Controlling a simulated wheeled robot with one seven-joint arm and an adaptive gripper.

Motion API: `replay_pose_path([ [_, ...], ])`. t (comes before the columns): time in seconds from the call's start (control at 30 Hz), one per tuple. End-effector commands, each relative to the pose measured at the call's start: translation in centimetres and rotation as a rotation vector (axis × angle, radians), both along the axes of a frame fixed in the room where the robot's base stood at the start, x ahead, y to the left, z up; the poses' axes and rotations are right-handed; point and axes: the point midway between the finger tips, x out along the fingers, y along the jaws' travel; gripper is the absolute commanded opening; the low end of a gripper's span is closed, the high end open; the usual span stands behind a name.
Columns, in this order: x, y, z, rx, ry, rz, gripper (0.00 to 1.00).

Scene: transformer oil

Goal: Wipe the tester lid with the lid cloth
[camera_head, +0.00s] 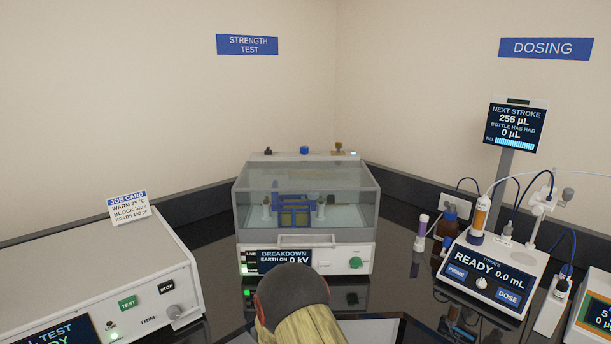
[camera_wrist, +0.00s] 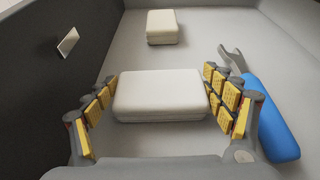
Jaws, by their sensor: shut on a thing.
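In the wrist view, my gripper (camera_wrist: 161,84) is shut on a white, folded pad-like block (camera_wrist: 160,108), which looks like a cloth. Its yellow-padded fingers press on the block's left and right sides. The block is low inside a grey-floored, dark-walled space. The breakdown tester (camera_head: 305,258) stands in the middle of the head view. Its clear tester lid (camera_head: 340,200) is down over the chamber, with a pale handle at the front. My arm shows below it, and my gripper's fingers are hidden in that view.
A second, cream block (camera_wrist: 162,27) lies farther back in the same space. A blue-handled tool (camera_wrist: 262,115) lies close to the right finger. A dark wall (camera_wrist: 60,90) rises on the left. In the head view, a white test unit (camera_head: 100,285) flanks the tester left, a dosing unit (camera_head: 490,270) right.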

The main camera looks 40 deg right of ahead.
Motion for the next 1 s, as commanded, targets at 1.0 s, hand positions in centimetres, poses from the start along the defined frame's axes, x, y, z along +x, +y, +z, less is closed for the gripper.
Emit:
replay_pose_path([
  [1.0,0.0,0.0,6.1,0.000,-0.001,0.000,0.59],
])
